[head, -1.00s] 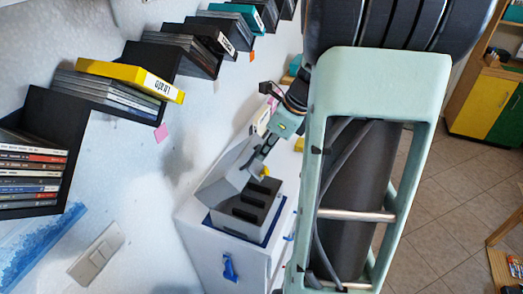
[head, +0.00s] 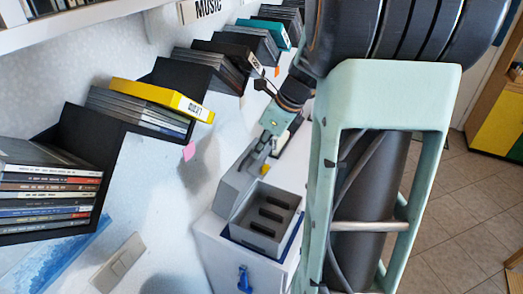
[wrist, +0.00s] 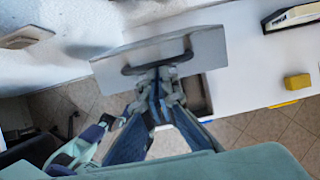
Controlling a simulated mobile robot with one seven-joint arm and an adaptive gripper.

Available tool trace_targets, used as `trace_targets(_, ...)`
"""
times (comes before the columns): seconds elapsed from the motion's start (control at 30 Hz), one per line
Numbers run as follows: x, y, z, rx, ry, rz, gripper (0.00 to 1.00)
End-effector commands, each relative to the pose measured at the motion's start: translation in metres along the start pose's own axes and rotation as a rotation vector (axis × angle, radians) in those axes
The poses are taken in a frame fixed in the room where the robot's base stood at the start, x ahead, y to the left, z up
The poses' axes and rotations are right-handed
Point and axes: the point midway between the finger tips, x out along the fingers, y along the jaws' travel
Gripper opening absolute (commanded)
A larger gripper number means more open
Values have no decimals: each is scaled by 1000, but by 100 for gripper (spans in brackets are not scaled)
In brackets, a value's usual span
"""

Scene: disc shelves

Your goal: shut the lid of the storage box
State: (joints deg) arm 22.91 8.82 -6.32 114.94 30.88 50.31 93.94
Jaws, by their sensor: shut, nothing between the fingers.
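The grey storage box (head: 287,238) stands on a white cabinet, with several dark slots showing inside. Its lid (head: 238,184) is open, raised along the box's left side. My gripper (head: 257,162) is at the lid's upper part, above the box. In the wrist view the lid (wrist: 205,52) is a wide grey panel ahead of my gripper (wrist: 155,72). The fingers are shut and empty, close to a dark curved handle (wrist: 182,57) on the panel. I cannot tell whether they touch it.
The white cabinet (head: 220,255) has a blue handle (head: 244,279). Stepped black shelves with disc cases (head: 45,190) run along the wall to the left. A yellow block (wrist: 297,82) and a black-and-white case (wrist: 292,17) lie on the white top. Tiled floor (head: 455,225) is free at right.

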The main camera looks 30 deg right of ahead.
Motion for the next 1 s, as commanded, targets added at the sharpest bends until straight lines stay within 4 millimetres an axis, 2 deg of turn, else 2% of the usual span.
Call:
trace_targets(0.3,0,0,0,0,0,0,0)
trace_targets(0.43,-9,-1,0,-1,-1,-2,0)
trace_targets(0.57,-30,-1,1,-2,-3,-6,0)
trace_targets(0.8,-82,-1,1,-2,-2,-5,0)
trace_targets(1.0,-111,-1,0,0,-1,-3,0)
